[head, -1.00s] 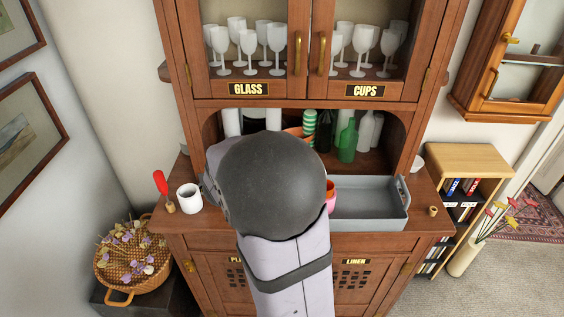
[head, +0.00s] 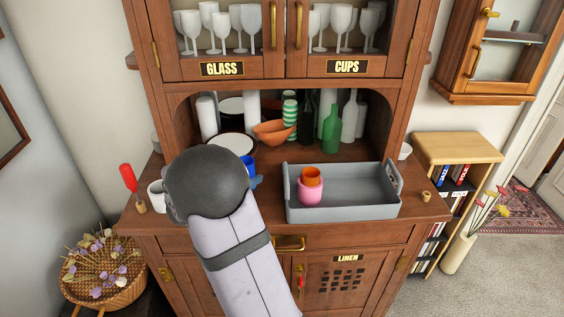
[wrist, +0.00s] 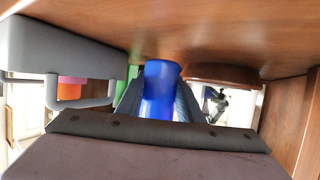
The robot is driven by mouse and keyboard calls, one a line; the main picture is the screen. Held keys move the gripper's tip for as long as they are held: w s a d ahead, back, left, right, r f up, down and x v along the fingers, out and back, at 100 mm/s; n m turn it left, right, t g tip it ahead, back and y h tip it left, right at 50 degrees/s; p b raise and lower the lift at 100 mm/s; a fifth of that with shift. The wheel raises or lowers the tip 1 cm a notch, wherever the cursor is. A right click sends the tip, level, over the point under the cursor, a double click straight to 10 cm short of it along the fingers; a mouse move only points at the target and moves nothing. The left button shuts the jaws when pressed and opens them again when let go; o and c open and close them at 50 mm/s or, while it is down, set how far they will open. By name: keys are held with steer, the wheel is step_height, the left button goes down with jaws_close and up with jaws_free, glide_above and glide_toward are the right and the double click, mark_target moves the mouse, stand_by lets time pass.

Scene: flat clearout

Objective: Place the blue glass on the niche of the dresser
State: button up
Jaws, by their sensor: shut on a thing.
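The blue glass (wrist: 160,90) is between the two dark fingers of my gripper (wrist: 158,102), which is shut on it. In the head view a strip of the blue glass (head: 248,163) shows above my wrist, near the front of the niche (head: 350,152). The rest is hidden by my arm, and I cannot tell its height over the surface. The niche is the arched recess of the wooden dresser (head: 240,85), below the glass doors.
The niche holds an orange bowl (head: 272,132), a striped green bottle (head: 290,108), a green bottle (head: 331,130) and plates (head: 232,142). A grey tray (head: 350,214) with orange and pink cups (head: 310,190) stands at right. A red-handled tool (head: 128,178) and white mug (head: 156,196) are at left.

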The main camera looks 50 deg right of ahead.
steer(key=p, duration=0.3)
glide_above(277, 159)
steer(key=a, duration=0.3)
steer(key=shift+s+a+f, duration=0.2)
steer(key=shift+s, duration=0.2)
steer(key=shift+d, duration=0.1)
steer(key=shift+d, duration=0.35)
steer(key=p+x, duration=0.1)
steer(key=x, duration=0.1)
steer(key=shift+w+d, duration=0.15)
steer(key=shift+d, duration=0.15)
steer(key=shift+f, duration=0.35)
steer(key=shift+f, duration=0.15)
steer(key=o, duration=1.1)
